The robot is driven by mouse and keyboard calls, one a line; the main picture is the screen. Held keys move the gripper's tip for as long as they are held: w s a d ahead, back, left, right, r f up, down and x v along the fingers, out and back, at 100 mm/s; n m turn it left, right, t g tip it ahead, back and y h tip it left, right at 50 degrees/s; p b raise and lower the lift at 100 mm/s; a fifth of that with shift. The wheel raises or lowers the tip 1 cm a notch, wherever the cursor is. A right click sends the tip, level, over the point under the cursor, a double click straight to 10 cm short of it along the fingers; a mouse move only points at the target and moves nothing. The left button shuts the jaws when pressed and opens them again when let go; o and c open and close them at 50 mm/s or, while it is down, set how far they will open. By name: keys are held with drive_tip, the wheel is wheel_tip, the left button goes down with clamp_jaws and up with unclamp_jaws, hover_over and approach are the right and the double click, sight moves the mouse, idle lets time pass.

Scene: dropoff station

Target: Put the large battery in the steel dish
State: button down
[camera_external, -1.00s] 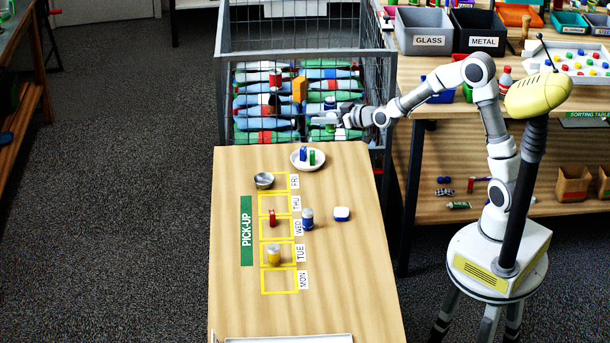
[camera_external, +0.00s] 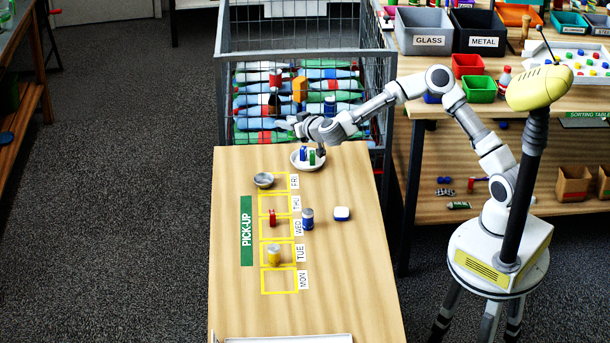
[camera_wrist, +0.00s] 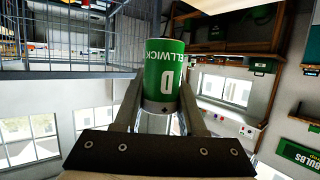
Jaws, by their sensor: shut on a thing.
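My gripper (camera_wrist: 160,100) is shut on the near end of a green battery (camera_wrist: 165,68) marked D in the wrist view. In the outside view my gripper (camera_external: 319,147) is at the white dish (camera_external: 309,168). A small green thing in that dish, beside a blue battery (camera_external: 303,154), looks like the same battery; I cannot tell whether it touches the dish. The steel dish (camera_external: 264,181) stands on the table, to the left of and nearer than the white dish. It looks empty.
The table (camera_external: 345,265) also holds a red battery (camera_external: 272,217), a blue and silver can (camera_external: 307,218), a yellow can (camera_external: 274,256) and a blue and white block (camera_external: 342,214). A wire cage (camera_external: 225,95) of bottles stands behind.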

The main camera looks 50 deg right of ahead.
drive_tip(key=a+f+b, duration=0.1)
drive_tip(key=a+f, duration=0.1)
drive_tip(key=a, duration=0.2)
drive_tip(key=w+a+f+b, duration=0.1)
drive_tip(key=a+f, duration=0.2)
drive_tip(key=a+f+b, duration=0.1)
drive_tip(key=a+f, duration=0.1)
drive_tip(key=a, duration=0.2)
drive_tip(key=shift+w+a+f, duration=0.15)
drive_tip(key=shift+w+a, duration=0.1)
drive_tip(key=shift+a, duration=0.05)
drive_tip(key=shift+f+b, duration=0.6)
drive_tip(key=shift+f, duration=1.3)
drive_tip(key=shift+f, duration=0.15)
drive_tip(key=shift+c, duration=2.4)
unclamp_jaws()
drive_tip(key=shift+r, duration=0.2)
drive_tip(key=p+v, duration=0.1)
drive_tip(key=v, duration=0.5)
drive_tip(key=shift+s+a+r+p, duration=0.15)
drive_tip(key=shift+p, duration=0.15)
drive_tip(key=shift+s, duration=0.55)
